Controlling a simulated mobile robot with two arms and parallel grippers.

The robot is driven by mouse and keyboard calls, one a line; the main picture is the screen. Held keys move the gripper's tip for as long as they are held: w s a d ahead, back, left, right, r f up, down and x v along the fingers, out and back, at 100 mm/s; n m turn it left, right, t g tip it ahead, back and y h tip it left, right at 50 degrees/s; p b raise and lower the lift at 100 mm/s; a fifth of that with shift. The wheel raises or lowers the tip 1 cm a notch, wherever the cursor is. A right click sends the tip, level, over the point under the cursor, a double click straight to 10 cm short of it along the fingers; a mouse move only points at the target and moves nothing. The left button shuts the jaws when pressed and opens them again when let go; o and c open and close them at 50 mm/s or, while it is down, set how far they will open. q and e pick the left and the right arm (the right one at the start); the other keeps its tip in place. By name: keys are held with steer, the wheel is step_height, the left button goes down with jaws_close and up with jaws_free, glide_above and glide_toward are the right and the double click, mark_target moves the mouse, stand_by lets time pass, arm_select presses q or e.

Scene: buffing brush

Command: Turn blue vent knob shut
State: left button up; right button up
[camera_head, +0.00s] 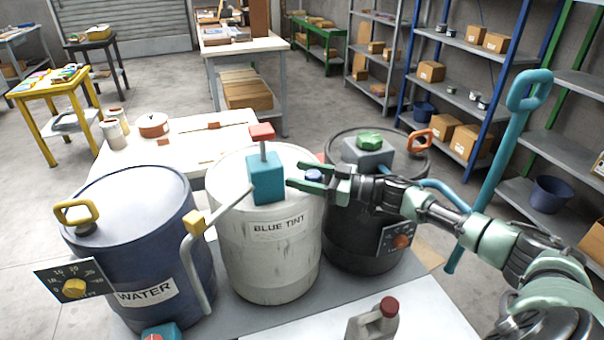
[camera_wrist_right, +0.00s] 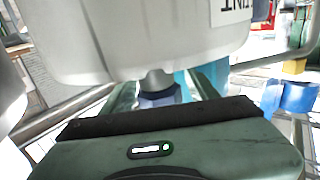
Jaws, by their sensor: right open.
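The blue vent knob (camera_head: 313,176) is a small dark-blue cap at the right edge of the top of the white BLUE TINT drum (camera_head: 270,262). My right gripper (camera_head: 305,177) comes in from the right with its green fingers open around the knob. In the right wrist view the blue knob (camera_wrist_right: 160,97) and a grey stem (camera_wrist_right: 157,79) show between the two spread fingers (camera_wrist_right: 165,93). I cannot tell whether a finger touches the knob. My left gripper is not in view.
A teal block with a red-topped lever (camera_head: 267,178) stands on the drum, close left of my fingertips. A dark drum (camera_head: 352,237) stands under my right arm, and a blue WATER drum (camera_head: 135,235) stands left. A grey jug (camera_head: 372,323) stands in front.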

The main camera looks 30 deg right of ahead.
steer(key=shift+w, duration=0.1)
